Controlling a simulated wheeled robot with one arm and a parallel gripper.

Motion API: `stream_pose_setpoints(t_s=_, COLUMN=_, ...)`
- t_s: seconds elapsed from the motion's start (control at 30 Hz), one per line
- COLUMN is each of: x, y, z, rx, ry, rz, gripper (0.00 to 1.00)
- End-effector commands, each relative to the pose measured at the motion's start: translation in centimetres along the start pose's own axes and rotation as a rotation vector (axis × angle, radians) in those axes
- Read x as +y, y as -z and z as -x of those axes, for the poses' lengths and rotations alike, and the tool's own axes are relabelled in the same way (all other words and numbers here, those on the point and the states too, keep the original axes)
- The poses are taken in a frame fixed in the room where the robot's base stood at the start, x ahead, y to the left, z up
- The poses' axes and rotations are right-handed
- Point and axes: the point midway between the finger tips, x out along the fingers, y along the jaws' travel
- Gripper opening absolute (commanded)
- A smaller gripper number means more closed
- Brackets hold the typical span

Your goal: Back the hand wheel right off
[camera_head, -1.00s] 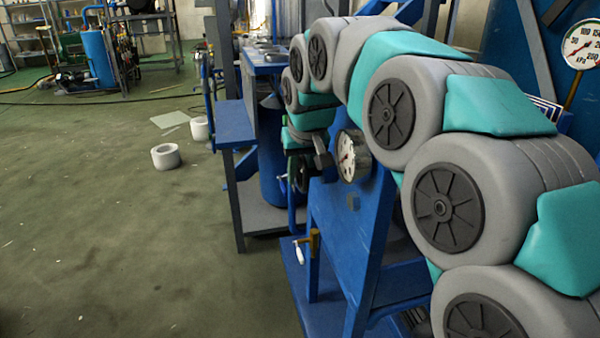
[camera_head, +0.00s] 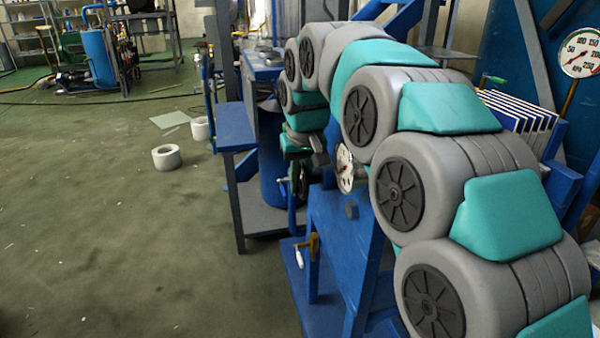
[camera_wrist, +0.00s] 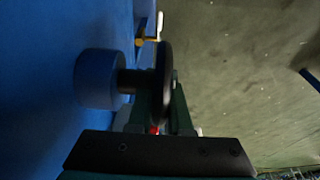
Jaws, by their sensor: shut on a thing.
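The hand wheel (camera_wrist: 166,75) shows nearly edge-on in the wrist view as a thin dark disc. A short dark stem joins it to a blue round boss (camera_wrist: 96,80) on a blue surface. My gripper (camera_wrist: 159,112) has its dark fingers on either side of the wheel's near rim and is shut on it. In the head view my gripper (camera_head: 302,158) is at the blue stand, and the dark wheel (camera_head: 302,182) shows small and partly hidden below it. The wheel's threads are not visible.
A round gauge (camera_head: 345,168) sits close to the right of my gripper, partly behind my arm. A brass-coloured valve with a pale handle (camera_head: 308,246) is below. A blue frame (camera_head: 340,235) stands beneath my arm. Open green floor (camera_head: 130,240) lies to the left.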

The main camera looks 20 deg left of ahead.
Motion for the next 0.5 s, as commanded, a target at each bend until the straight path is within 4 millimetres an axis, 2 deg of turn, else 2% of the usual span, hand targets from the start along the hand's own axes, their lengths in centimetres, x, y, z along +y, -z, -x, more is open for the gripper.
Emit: stream_pose_setpoints(t_s=0.5, x=0.11, y=-0.07, z=0.06, rx=-0.246, ry=-0.002, rz=-0.001, gripper=0.0)
